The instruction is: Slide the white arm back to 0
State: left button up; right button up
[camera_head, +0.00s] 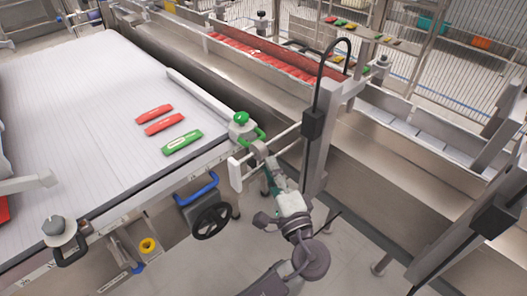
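A long white arm (200,95) lies along the far right side of the white conveyor belt (85,100). Its near end meets a bracket with a green knob (241,118) and a green lever at the belt's front right corner. A second white arm (25,183) shows at the left edge, near a grey knob (59,226) on the front rail. The marks on the rail scale are too small to read.
Two red packs (164,124) and a green pack (182,142) lie on the belt. A black handwheel (211,220) and blue handle (197,188) sit below the rail.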

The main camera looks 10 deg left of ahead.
pick_arm(q)
jog(key=shift+v, duration=1.4)
jog(key=s+a+f+m+g+h+p, duration=0.1)
jog(key=s+a+f+g+h, duration=0.15)
jog(key=f, duration=0.95)
jog(key=s+a+f+g+h, duration=0.1)
jog(key=f+g+h, duration=0.15)
jog(key=f, duration=0.95)
jog(key=s+a+f+m+g+h+p, duration=0.15)
jog(key=f+g, duration=0.25)
jog(key=f, duration=0.8)
jog(key=s+a+f+n+g+h, duration=0.2)
jog(key=s+a+f+n+g, duration=0.3)
jog(key=s+f, duration=0.85)
jog(key=s+a+f+n, duration=0.1)
jog(key=s+a+n, duration=0.1)
jog(key=s, duration=0.5)
jog(key=s+a+f+n+g+p, duration=0.1)
jog(key=s+a+f+n, duration=0.1)
jog(key=s, duration=0.5)
jog(key=s+a+f+n+g+h+p, duration=0.1)
jog(key=s+a+f+n, duration=0.1)
jog(key=s+a+n, duration=0.2)
jog(key=s+a, duration=0.1)
jog(key=s, duration=0.2)
jog(key=shift+a, duration=0.25)
jog(key=shift+s, duration=0.1)
